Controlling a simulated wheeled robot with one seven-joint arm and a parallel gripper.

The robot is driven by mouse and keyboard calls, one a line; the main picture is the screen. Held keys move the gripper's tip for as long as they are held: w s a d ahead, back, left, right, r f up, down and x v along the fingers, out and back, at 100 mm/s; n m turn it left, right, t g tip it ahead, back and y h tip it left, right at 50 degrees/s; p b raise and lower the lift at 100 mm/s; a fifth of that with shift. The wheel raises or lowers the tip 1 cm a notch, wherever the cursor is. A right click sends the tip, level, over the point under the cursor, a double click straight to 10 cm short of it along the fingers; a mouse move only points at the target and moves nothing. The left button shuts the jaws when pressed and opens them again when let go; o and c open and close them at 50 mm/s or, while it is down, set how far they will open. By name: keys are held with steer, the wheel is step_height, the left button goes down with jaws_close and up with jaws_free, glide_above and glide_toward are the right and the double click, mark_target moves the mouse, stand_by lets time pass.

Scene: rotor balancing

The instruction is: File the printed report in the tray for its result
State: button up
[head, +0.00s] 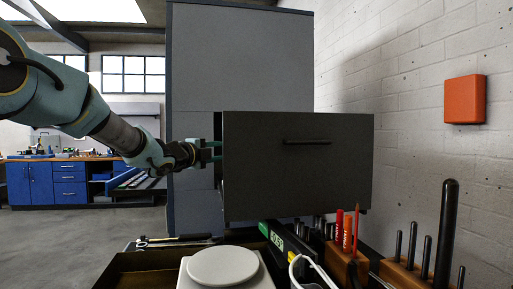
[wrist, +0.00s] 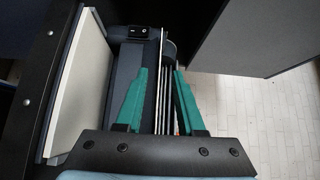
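My gripper (head: 213,151) reaches in from the left to the left side of a dark grey box-like front with a handle (head: 300,170) in the head view. In the wrist view my gripper's two green fingers (wrist: 159,78) stand apart. Thin pale upright edges (wrist: 160,85) show between them, with a visible gap to the left finger. I cannot tell whether these edges are the printed report or parts of the device behind. No result tray can be made out with certainty.
A dark device with a switch (wrist: 138,32) lies beyond the fingertips, and a pale panel (wrist: 78,85) stands left of them. An orange box (head: 464,99) hangs on the wall.

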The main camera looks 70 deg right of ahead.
steer(key=d+p, duration=0.3)
steer(key=d, duration=0.3)
steer(key=shift+s, duration=0.45)
steer(key=shift+c, duration=0.4)
jaws_close()
stand_by(0.6)
